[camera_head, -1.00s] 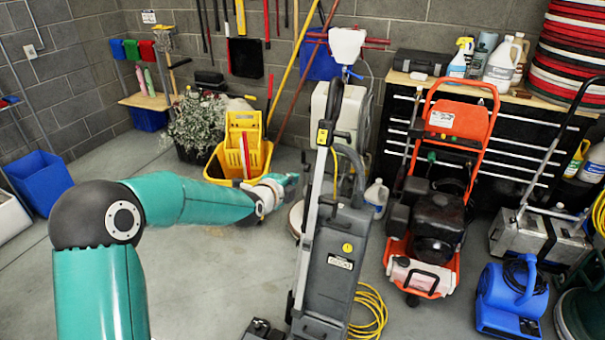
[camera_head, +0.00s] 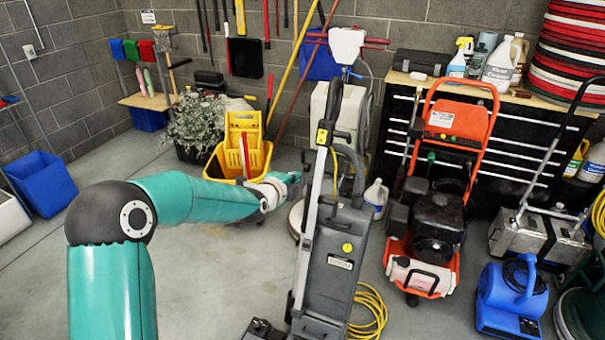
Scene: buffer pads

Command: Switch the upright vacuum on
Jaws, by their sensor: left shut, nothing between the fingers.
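The upright vacuum (camera_head: 330,262) stands at the centre, dark grey, with a tall handle leaning back and a black grip loop (camera_head: 329,108) at the top. A small yellow-marked part (camera_head: 322,137) sits high on the handle, just below the loop. My left gripper (camera_head: 294,181) is shut and empty. In the picture it is just left of the vacuum's handle shaft, lower than the yellow-marked part. I cannot tell how far in depth it is from the handle. The fingertips are small and hard to make out. My right gripper is not in view.
A yellow mop bucket (camera_head: 233,158) stands behind my left gripper. An orange pressure washer (camera_head: 436,215) and a blue blower (camera_head: 511,300) stand to the right. A coiled yellow cord (camera_head: 372,308) lies beside the vacuum's base.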

